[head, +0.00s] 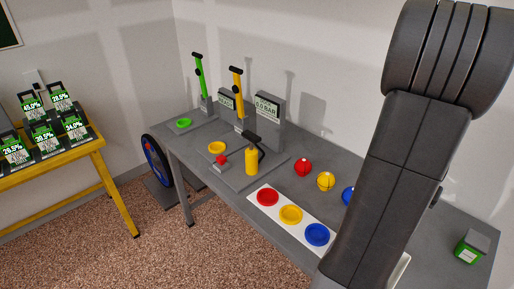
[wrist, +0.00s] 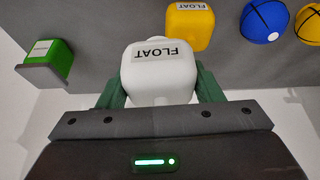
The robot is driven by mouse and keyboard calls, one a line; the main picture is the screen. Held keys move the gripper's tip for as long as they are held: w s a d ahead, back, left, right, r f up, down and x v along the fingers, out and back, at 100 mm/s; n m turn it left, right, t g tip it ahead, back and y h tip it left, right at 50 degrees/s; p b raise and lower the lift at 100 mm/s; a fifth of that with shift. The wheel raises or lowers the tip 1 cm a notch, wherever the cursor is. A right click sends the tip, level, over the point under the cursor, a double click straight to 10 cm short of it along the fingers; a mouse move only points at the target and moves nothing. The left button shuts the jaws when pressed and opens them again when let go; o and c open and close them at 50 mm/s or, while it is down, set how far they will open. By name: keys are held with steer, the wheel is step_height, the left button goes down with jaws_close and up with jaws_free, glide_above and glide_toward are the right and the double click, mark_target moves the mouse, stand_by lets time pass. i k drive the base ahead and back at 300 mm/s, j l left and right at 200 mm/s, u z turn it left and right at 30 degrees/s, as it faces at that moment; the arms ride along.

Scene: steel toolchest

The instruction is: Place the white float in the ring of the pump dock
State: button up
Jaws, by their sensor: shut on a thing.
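The white float (wrist: 160,68), a rounded block marked FLOAT, is between the green fingers of my gripper (wrist: 159,90) in the wrist view. My gripper is shut on it. In the head view my arm hides both the gripper and the float. I cannot tell which ring belongs to the pump dock.
A yellow float (wrist: 190,28) lies just beyond the white one. Red (head: 303,167), yellow (head: 326,181) and blue (head: 348,195) balls sit on the bench behind a white strip with colored dishes (head: 267,197).

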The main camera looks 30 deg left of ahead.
mark_target(217, 149)
steer(key=j+u, duration=0.35)
steer(key=u, duration=0.15)
steer(key=j+u, duration=0.45)
steer(key=i+j+u, duration=0.1)
steer(key=u, duration=0.4)
steer(key=i+j+u, duration=0.55)
steer(key=i+j+z, duration=0.1)
steer(key=i+z, duration=0.15)
steer(key=z, duration=0.2)
steer(key=i+j+z, duration=0.2)
steer(key=z, duration=0.2)
steer(key=i+j+z, duration=0.25)
steer(key=z, duration=0.2)
steer(key=i+j+z, duration=0.15)
steer(key=j+z, duration=0.25)
steer(key=i+j+z, duration=0.15)
steer(key=j+z, duration=0.15)
steer(key=z, duration=0.15)
